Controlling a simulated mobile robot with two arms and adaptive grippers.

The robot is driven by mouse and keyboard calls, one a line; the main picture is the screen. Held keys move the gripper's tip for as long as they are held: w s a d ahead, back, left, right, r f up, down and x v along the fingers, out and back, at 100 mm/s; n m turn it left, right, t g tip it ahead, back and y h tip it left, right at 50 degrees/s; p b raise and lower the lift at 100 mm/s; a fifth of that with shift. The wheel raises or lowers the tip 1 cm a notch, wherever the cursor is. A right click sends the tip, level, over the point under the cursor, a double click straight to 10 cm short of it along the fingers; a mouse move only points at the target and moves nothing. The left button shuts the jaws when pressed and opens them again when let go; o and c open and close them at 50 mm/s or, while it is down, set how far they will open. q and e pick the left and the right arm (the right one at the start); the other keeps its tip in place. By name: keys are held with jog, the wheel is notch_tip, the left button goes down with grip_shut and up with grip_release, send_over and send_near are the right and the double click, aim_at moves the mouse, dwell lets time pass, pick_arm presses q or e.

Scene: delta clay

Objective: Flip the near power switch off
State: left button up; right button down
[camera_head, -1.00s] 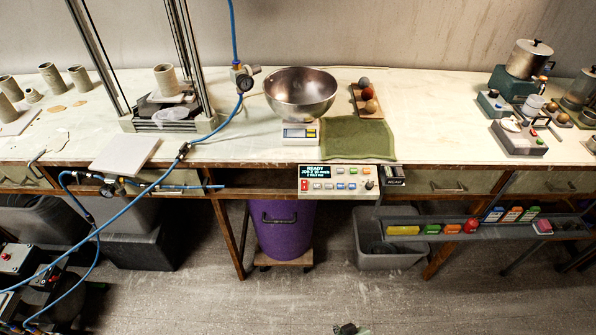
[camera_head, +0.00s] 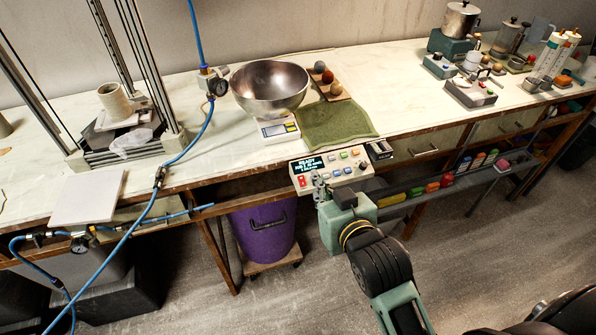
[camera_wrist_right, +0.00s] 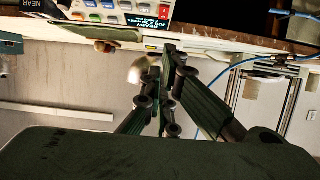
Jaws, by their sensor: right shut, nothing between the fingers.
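The control panel (camera_head: 334,180), pale with a lit display (camera_head: 307,165) and coloured buttons, is set at the bench's front edge. A red switch (camera_head: 302,182) is at its left end, below the display. A small black box (camera_head: 379,150) sits right of the panel; its label reads NEAR in the right wrist view (camera_wrist_right: 38,6). The panel (camera_wrist_right: 110,10) and red switch (camera_wrist_right: 164,12) appear upside down there. My right gripper (camera_head: 317,178) is shut and empty, its tips in front of the panel, close to the red switch. Contact cannot be told. My left gripper is not in view.
A metal bowl (camera_head: 271,86) on a scale (camera_head: 278,131) and a green mat (camera_head: 333,123) are on the bench above the panel. A purple bin (camera_head: 265,228) stands below. A rail (camera_head: 470,181) with coloured blocks runs along the right. Blue hoses hang at left.

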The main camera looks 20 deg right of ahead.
jog(key=p, duration=0.2)
send_over(302, 181)
jog(key=s, duration=0.2)
jog(key=f, duration=0.5)
jog(key=shift+w+d+f, duration=0.15)
jog(key=shift+d+f, duration=0.05)
jog(key=shift+d, duration=0.05)
jog(key=shift+w+f, duration=0.2)
jog(key=shift+f, duration=0.35)
